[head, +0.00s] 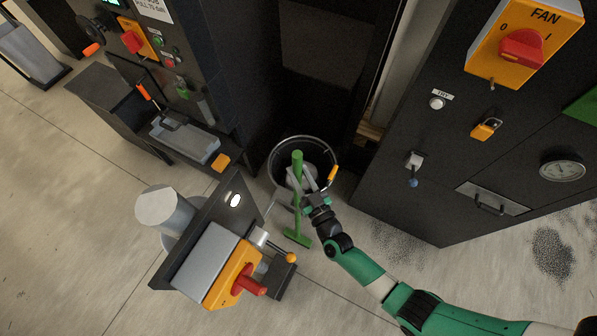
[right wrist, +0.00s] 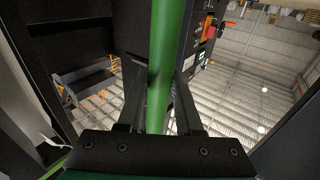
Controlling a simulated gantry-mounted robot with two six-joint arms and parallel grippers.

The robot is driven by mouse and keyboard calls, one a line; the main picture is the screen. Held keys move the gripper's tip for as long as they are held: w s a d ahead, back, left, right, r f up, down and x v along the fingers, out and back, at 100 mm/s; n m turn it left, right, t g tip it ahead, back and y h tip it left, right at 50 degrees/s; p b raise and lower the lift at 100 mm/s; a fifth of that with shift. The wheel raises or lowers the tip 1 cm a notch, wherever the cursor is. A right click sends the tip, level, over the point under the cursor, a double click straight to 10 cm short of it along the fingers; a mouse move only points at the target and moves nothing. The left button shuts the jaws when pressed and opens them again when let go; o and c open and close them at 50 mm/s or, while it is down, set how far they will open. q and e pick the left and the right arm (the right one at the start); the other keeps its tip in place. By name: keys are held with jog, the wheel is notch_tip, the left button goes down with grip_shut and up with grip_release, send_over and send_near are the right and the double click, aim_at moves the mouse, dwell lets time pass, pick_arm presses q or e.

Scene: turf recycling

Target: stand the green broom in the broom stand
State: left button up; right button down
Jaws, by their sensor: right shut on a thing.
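The green broom (head: 298,160) is near the middle of the head view. Its handle top shows over a round black bin, and its wide green head (head: 297,238) is lower in the picture, over the floor. I cannot tell whether the head touches the floor. My right gripper (head: 305,187) is shut on the handle. In the right wrist view the green handle (right wrist: 168,40) runs between the two dark fingers of the right gripper (right wrist: 163,88). I cannot clearly make out the broom stand. My left gripper is not in view.
The round black bin (head: 275,160) with grey contents stands behind the broom. A machine with a yellow box and red handle (head: 248,287) stands close at left. A dark cabinet with a FAN switch (head: 523,45) is at right. Floor is clear at lower middle (head: 335,305).

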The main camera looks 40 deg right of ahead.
jog(key=c, duration=0.7)
grip_release()
jog(key=shift+w, duration=0.1)
jog(key=o, duration=0.3)
jog(key=shift+f, duration=0.2)
jog(key=shift+o, duration=1.1)
jog(key=p+v, duration=0.2)
jog(key=v, duration=0.9)
jog(key=shift+s, duration=0.35)
